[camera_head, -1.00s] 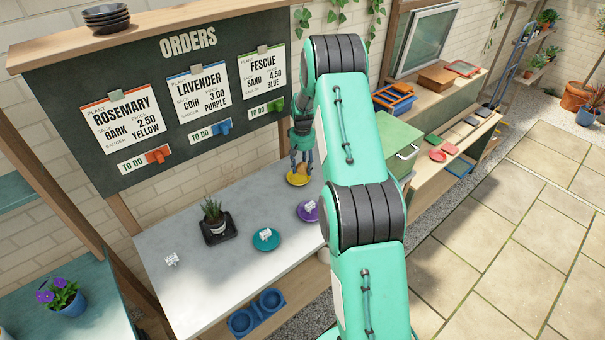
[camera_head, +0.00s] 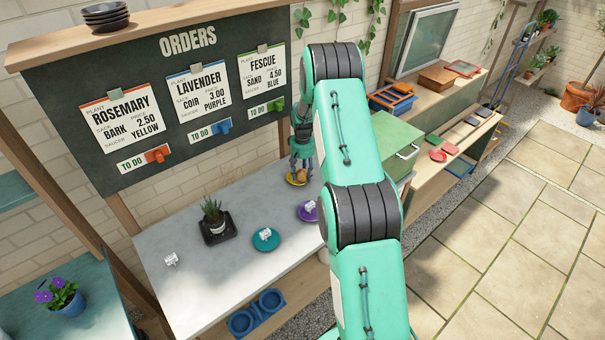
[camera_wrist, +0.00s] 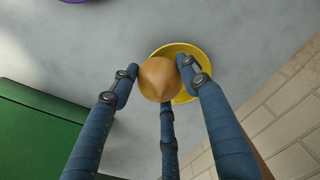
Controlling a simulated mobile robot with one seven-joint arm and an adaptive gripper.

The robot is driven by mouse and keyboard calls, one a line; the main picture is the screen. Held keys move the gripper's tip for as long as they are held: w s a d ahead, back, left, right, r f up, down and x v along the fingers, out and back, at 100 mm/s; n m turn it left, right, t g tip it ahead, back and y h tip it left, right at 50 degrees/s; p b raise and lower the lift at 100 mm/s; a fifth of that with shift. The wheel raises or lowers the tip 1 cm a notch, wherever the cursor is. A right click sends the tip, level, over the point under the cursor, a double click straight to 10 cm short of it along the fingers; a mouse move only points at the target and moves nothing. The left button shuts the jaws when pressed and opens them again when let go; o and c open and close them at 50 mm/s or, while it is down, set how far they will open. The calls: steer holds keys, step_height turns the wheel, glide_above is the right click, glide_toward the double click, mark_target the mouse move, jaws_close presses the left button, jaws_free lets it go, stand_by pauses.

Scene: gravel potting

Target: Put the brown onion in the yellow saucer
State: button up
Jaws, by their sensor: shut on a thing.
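The brown onion (camera_wrist: 160,79) is held between the blue fingers of my gripper (camera_wrist: 158,85) in the wrist view. The yellow saucer (camera_wrist: 198,60) lies on the grey counter behind the onion, which covers part of its left side. In the head view my gripper (camera_head: 301,165) points down over the yellow saucer (camera_head: 292,180) at the counter's back right, and the onion (camera_head: 301,175) shows small between the fingers. The onion appears offset from the saucer's middle. I cannot tell whether it touches the saucer.
A purple saucer (camera_head: 307,211) and a teal saucer (camera_head: 266,240) with white tags stand on the counter (camera_head: 190,275). A potted succulent (camera_head: 213,215) stands on a black tray farther left. A green box (camera_wrist: 40,130) is at the wrist view's left, and a brick wall (camera_wrist: 285,120) at its right.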

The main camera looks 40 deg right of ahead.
steer(key=shift+f, duration=0.3)
steer(key=o, duration=1.2)
steer(key=shift+r, duration=0.15)
step_height(320, 180, up, 13)
steer(key=p, duration=0.1)
steer(key=shift+p, duration=0.3)
